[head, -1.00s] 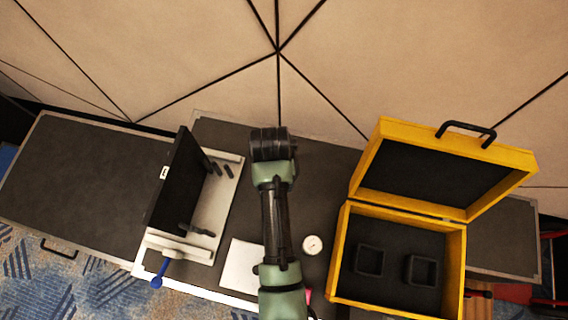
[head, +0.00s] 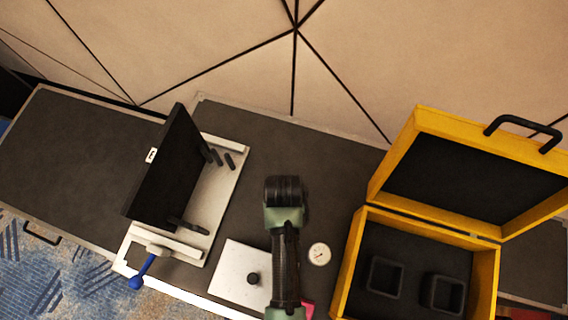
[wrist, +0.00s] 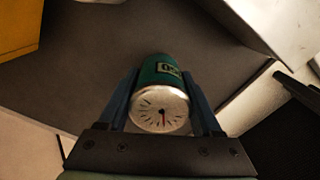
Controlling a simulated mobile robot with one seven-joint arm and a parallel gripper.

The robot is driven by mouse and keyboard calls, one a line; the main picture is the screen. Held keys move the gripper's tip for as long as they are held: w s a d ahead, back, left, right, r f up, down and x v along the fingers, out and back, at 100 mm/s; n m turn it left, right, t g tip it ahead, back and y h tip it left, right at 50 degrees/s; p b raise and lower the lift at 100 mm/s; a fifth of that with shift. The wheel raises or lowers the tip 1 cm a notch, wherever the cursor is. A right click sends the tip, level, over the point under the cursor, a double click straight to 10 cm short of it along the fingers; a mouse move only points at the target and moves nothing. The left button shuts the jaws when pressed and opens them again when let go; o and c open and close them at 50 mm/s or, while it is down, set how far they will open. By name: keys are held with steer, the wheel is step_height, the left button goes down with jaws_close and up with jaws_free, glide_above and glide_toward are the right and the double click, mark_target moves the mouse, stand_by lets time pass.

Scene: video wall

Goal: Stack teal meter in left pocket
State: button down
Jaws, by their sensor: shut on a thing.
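In the wrist view my gripper (wrist: 160,80) is shut on a teal meter (wrist: 158,68) with a dark label and a round white dial facing the camera. A finger lies on each side of it. In the head view my arm hides the gripper and the held meter. The open yellow case (head: 352,262) stands at right with a dark lining. It holds two square black pockets, the left pocket (head: 371,272) and the right pocket (head: 461,297). Both look empty.
A round white dial (head: 319,254) sits on the dark table (head: 300,130) left of the case. A white plate with a black knob (head: 252,279) lies left of my arm. A stand with an upright black panel (head: 165,170) and blue-ended lever (head: 137,281) is further left. The case lid (head: 440,115) is raised.

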steer(key=shift+f, duration=1.75)
steer(key=shift+f, duration=0.1)
steer(key=shift+c, duration=0.3)
jaws_free()
